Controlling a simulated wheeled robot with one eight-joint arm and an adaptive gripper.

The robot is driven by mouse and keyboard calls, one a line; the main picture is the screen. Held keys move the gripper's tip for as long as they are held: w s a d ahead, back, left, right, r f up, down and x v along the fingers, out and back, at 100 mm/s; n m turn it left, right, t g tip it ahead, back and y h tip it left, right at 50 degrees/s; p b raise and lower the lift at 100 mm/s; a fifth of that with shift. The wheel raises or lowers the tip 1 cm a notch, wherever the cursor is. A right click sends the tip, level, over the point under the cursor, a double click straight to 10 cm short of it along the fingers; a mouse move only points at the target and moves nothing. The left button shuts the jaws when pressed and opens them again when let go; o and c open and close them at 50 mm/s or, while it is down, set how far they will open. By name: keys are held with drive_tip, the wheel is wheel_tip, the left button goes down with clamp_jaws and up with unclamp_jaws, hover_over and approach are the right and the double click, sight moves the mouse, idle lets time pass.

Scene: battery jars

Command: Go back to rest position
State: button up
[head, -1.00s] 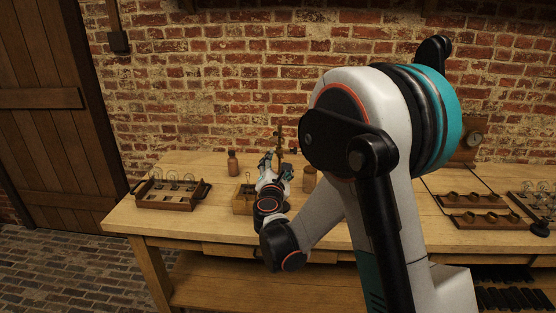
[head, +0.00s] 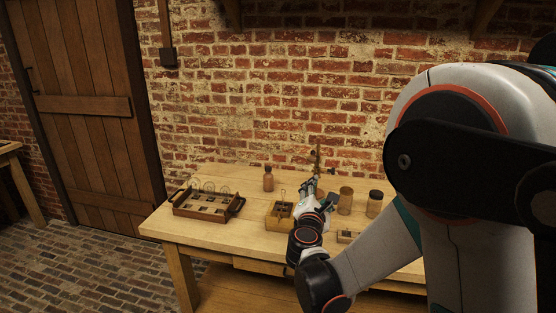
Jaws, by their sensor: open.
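My gripper (head: 309,187) is at the end of my arm, above the wooden table (head: 180,222) in the head view. It is small and partly hidden by my own wrist. It is beside a small open wooden box (head: 271,221), to the right of it. I see nothing held in it. My arm reaches in from the right and covers the right part of the table.
A dark wooden tray with glass jars (head: 201,208) stands at the table's left end. A brown bottle (head: 268,180) and two cylindrical jars, one amber (head: 345,203) and one with a dark lid (head: 374,206), stand farther back. A brick wall is behind. The floor at left is clear.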

drive_tip(key=s+d+r+m+g, duration=0.1)
drive_tip(key=s+d+m+g, duration=0.25)
drive_tip(key=s+m, duration=0.3)
drive_tip(key=s+d+r+m+g, duration=0.2)
drive_tip(key=s+d+m, duration=0.25)
drive_tip(key=s, duration=0.25)
drive_tip(key=s+a+f+m+g+y, duration=0.2)
drive_tip(key=s+m, duration=0.3)
drive_tip(key=s, duration=0.5)
drive_tip(key=s+a+f+m+g+y, duration=0.2)
drive_tip(key=s+a+m+y, duration=0.2)
drive_tip(key=s, duration=0.7)
drive_tip(key=shift+m, duration=1.2)
